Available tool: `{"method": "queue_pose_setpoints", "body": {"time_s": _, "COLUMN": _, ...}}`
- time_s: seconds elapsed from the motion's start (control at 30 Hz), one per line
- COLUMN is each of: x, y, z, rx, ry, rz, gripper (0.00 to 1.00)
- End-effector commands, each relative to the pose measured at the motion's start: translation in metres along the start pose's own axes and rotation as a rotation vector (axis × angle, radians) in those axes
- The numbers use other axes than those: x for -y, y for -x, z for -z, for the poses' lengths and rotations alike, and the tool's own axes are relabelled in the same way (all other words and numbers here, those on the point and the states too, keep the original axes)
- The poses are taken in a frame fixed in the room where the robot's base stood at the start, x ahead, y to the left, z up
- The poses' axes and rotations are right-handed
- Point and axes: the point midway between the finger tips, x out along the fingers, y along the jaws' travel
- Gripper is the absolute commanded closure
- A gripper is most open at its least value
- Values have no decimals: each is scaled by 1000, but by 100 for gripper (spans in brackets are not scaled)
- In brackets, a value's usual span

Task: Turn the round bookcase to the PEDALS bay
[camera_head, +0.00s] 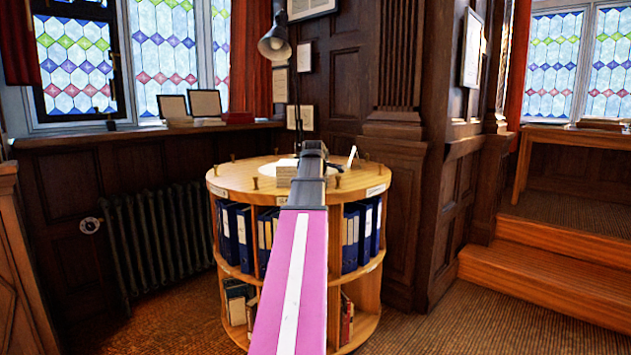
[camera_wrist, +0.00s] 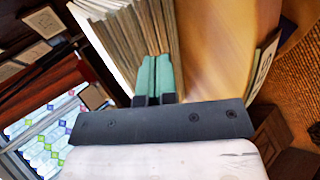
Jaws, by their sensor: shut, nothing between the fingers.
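The round wooden bookcase (camera_head: 230,182) stands in the middle of the head view. Blue binders (camera_head: 244,240) fill its upper tier, and books (camera_head: 238,300) stand in the lower one. Small brown pegs, such as one at the left (camera_head: 254,183), stand around its top rim. Pale labels, one at the right (camera_head: 376,190), sit on the edge; I cannot read them. My arm reaches over the top and hides the front bay. My gripper (camera_wrist: 155,62) is shut and empty, its green fingertips close to a stack of pages (camera_wrist: 120,35); I cannot tell whether they touch.
A desk lamp (camera_head: 275,42) rises behind the bookcase. A small upright card (camera_head: 351,156) stands on its top. A radiator (camera_head: 160,240) is at the left, a panelled pillar (camera_head: 395,200) close at the right. Wooden steps (camera_head: 540,285) lie farther right, with open carpet before them.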

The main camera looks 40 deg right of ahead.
Motion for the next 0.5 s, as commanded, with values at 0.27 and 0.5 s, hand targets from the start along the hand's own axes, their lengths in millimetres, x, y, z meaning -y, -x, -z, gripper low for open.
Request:
{"method": "queue_pose_setpoints", "body": {"time_s": 0.27, "x": -24, "y": 18, "z": 0, "rx": 0, "ry": 0, "rz": -1, "gripper": 100}}
{"method": "queue_pose_setpoints", "body": {"time_s": 0.5, "x": -42, "y": 32, "z": 0, "rx": 0, "ry": 0, "rz": -1, "gripper": 100}}
